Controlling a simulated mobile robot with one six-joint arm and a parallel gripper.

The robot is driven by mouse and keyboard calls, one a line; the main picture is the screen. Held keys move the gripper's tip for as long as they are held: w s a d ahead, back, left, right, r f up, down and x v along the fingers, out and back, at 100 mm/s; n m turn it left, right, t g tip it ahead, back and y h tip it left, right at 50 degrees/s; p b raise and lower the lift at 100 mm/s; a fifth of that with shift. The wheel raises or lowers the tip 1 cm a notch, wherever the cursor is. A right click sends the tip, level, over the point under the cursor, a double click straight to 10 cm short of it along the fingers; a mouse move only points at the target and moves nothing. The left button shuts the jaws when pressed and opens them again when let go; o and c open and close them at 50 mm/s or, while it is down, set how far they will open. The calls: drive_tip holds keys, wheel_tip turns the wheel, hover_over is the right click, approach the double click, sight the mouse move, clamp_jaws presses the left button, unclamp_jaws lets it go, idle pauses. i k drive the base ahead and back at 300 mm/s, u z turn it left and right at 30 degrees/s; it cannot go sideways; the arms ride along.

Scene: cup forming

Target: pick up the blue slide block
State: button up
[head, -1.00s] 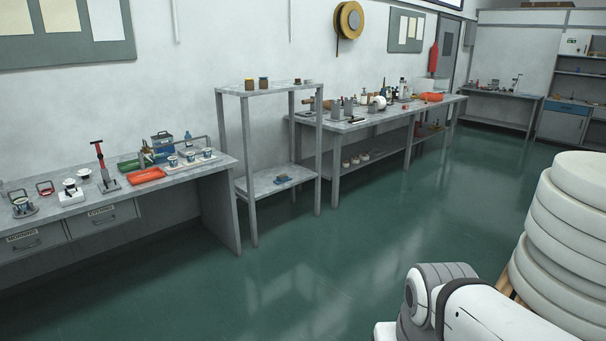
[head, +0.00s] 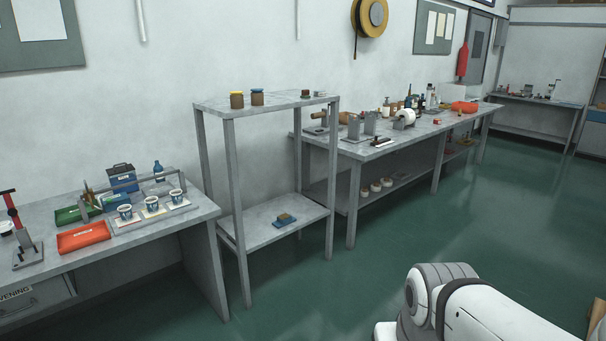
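A small blue block-like thing (head: 285,221) with a tan or yellowish part lies on the lower shelf (head: 257,229) of the grey stand. It is too small to tell for sure whether it is the blue slide block. My gripper is not in view. Only a white and grey part of my own arm shows at the bottom right, far from the stand.
The left bench holds a red tray (head: 84,236), a green tray (head: 76,213), a blue box (head: 122,177) and printed cups (head: 151,204). The stand's top (head: 268,105) carries two small jars. A long cluttered bench (head: 425,124) stands beyond. The green floor (head: 330,285) in front is clear.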

sight(283, 220)
drive_tip(key=u, duration=0.15)
drive_tip(key=i, duration=3.9)
drive_tip(key=u, duration=0.1)
